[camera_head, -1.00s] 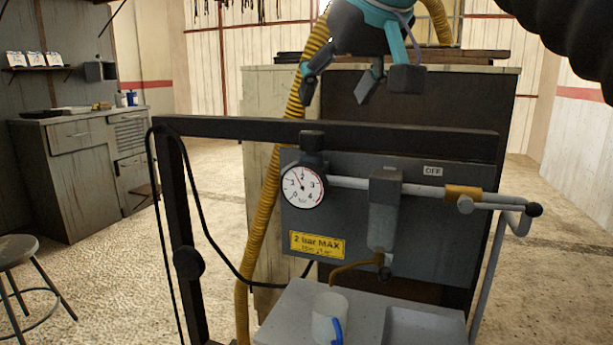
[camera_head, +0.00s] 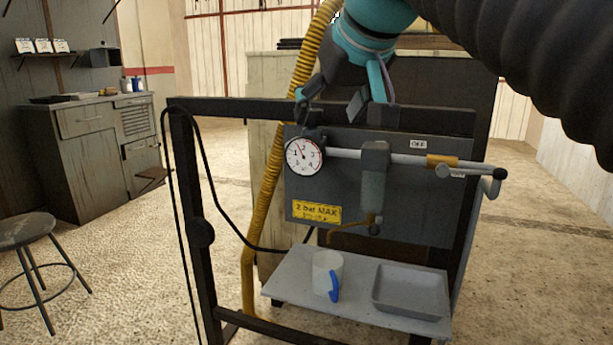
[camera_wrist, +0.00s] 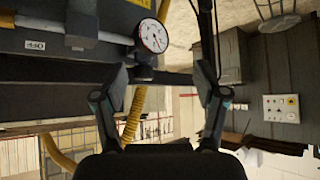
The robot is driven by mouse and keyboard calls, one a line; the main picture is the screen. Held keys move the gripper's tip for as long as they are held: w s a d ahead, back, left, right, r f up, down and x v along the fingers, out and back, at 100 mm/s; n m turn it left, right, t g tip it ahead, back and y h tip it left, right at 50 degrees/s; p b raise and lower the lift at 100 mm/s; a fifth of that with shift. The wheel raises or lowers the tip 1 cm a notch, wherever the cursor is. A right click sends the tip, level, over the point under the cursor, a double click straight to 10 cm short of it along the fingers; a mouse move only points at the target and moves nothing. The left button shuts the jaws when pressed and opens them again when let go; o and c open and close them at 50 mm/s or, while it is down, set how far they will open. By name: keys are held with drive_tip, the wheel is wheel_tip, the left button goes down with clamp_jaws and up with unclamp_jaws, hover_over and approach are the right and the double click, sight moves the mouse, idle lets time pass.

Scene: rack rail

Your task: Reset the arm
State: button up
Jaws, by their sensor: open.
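My gripper (camera_head: 335,112) is open and empty in the head view. It hangs above the top bar of the dark rack frame (camera_head: 187,180), close to the gauge (camera_head: 304,154) in the picture. Its fingers also show in the wrist view (camera_wrist: 163,88), spread apart with the gauge (camera_wrist: 153,36) seen beyond them. I cannot tell whether a finger touches the bar.
A grey panel with a pipe (camera_head: 405,158), a yellow "2 bar MAX" label (camera_head: 317,211) and an OFF label stands behind the bar. A white mug (camera_head: 325,268) with a blue handle and a grey tray (camera_head: 410,287) sit on the shelf (camera_head: 290,270). A stool (camera_head: 27,230) stands left.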

drive_tip(key=s+d+f+m+g+h, duration=0.1)
drive_tip(key=s+d+f, duration=0.3)
drive_tip(key=f, duration=0.8)
drive_tip(key=s+d+f+m+g+h, duration=0.1)
drive_tip(key=s+d+f, duration=0.3)
drive_tip(key=f, duration=0.8)
drive_tip(key=s+d+f+m+g+h, duration=0.1)
drive_tip(key=s+d+f, duration=0.3)
drive_tip(key=s+f, duration=0.4)
drive_tip(key=shift+d+f+m, duration=0.25)
drive_tip(key=shift+f+m, duration=0.05)
drive_tip(key=shift+f, duration=1.75)
